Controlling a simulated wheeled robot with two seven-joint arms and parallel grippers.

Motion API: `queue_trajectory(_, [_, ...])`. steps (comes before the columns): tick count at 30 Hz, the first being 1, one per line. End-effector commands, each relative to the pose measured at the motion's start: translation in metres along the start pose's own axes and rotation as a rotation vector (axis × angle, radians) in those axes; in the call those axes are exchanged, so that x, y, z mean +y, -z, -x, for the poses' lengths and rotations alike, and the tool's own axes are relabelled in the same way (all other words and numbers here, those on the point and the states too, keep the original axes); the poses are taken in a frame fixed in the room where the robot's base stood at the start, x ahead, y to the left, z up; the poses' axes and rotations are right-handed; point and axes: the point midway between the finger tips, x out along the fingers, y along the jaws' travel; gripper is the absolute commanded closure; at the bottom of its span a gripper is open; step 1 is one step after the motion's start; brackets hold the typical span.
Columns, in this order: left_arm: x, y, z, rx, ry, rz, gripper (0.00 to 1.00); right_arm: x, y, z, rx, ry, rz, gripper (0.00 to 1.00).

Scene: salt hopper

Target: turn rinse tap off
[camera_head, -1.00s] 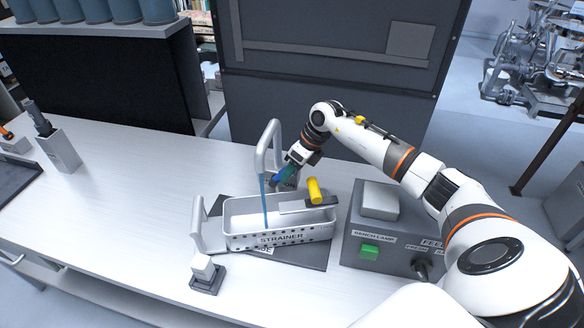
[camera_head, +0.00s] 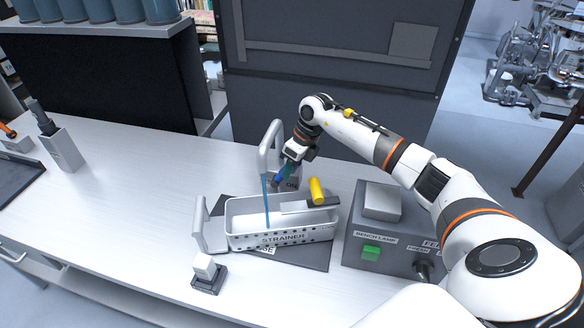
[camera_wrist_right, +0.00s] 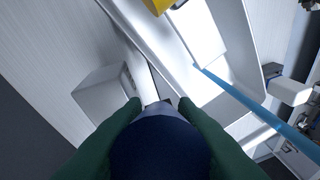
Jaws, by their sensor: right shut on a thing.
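The rinse tap (camera_head: 265,150) is a grey bent spout behind the strainer. A blue water stream (camera_head: 265,200) runs from it into the strainer; the stream also shows in the right wrist view (camera_wrist_right: 255,107). My right gripper (camera_head: 285,173) is shut on the tap's dark blue handle (camera_head: 279,177), beside the spout. In the wrist view the green fingers sit on both sides of the round handle (camera_wrist_right: 158,146). An "ON" label shows just right of the handle. My left gripper is not in view.
The perforated strainer (camera_head: 285,238) stands on a dark mat (camera_head: 318,256), with a yellow-handled tool (camera_head: 316,191) across it. A grey control box (camera_head: 375,222) with a green button is to the right. A small white-topped switch (camera_head: 206,268) sits in front. The left bench is mostly clear.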

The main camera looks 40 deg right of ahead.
Motion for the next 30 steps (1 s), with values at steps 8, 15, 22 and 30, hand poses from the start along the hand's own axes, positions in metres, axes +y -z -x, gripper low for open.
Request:
queue_trajectory(8, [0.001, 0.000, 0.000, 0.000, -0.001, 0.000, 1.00, 0.000, 0.001, 0.001, 0.004, 0.000, -0.001, 0.52])
queue_trajectory(15, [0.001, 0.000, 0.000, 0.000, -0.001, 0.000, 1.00, 0.000, 0.000, 0.001, 0.003, 0.000, 0.000, 0.52])
queue_trajectory(22, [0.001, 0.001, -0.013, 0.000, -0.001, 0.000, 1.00, 0.002, 0.000, 0.021, 0.006, -0.004, 0.000, 0.52])
queue_trajectory(30, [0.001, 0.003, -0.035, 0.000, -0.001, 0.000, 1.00, 0.002, 0.000, 0.079, 0.007, -0.004, 0.001, 0.52])
